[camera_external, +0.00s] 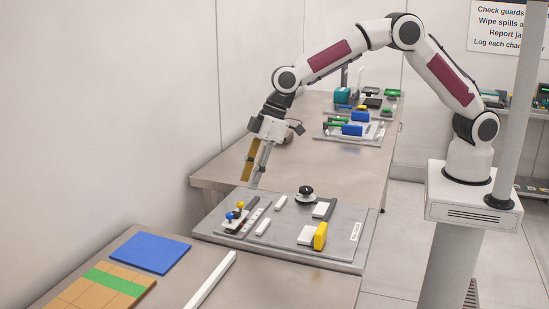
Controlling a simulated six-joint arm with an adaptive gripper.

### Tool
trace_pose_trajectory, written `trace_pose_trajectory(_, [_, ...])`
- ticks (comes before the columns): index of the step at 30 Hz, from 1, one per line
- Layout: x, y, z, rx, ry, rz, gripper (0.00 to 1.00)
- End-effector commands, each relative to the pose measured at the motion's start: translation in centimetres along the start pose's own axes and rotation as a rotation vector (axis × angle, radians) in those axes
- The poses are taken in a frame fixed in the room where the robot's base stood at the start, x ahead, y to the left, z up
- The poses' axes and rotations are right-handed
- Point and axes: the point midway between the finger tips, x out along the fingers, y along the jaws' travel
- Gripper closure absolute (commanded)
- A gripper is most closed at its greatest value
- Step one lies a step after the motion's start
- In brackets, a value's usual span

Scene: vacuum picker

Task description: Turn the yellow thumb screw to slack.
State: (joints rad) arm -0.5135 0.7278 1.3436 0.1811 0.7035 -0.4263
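A grey panel (285,250) lies on the near bench. Near its left side a small yellow knob (240,205) stands beside a blue knob (230,216) on a small dark-and-light block. A larger upright yellow piece (320,236) stands at the right against a white block. I cannot tell for certain which yellow part is the thumb screw. My gripper (250,183) points down above the far left edge of the panel, apart from the knobs. One long finger looks ochre, the other grey. Their tips are close together, and whether they are open or shut is unclear.
A black knob (306,191) stands at the panel's back. White bars (263,227) lie between the knobs and the yellow piece. A blue sheet (150,253) and long white strip (211,279) lie in front. Another fixture (352,132) sits on the far bench.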

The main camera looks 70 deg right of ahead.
Motion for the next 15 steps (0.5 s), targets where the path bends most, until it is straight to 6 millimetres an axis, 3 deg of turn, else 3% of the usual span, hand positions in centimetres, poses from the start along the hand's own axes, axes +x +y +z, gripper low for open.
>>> trace_pose_trajectory(15, [5.1, 0.0, -0.1, 0.000, 0.001, 0.001, 0.70])
